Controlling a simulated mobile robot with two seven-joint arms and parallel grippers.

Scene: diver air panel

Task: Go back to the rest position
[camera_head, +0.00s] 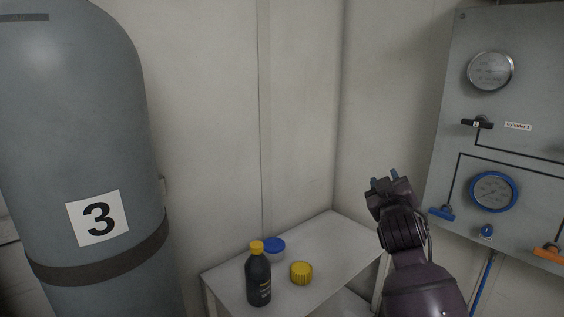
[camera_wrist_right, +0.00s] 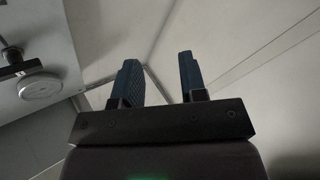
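My right gripper (camera_head: 384,182) is raised in front of the wall, just left of the grey gauge panel (camera_head: 447,130) in the head view. Its two blue fingers stand apart with nothing between them. In the right wrist view the fingers of the same gripper (camera_wrist_right: 160,82) are also apart and empty, with bare wall behind them. The gripper appears clear of the panel and of the table. My left gripper is not in view.
A small table (camera_head: 335,235) stands in the corner. On it are a dark bottle with a yellow cap (camera_head: 258,278), a yellow lid (camera_head: 301,273) and a blue lid (camera_head: 274,245). A large grey cylinder marked 3 (camera_head: 75,130) stands at left. The panel carries gauges and valve handles.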

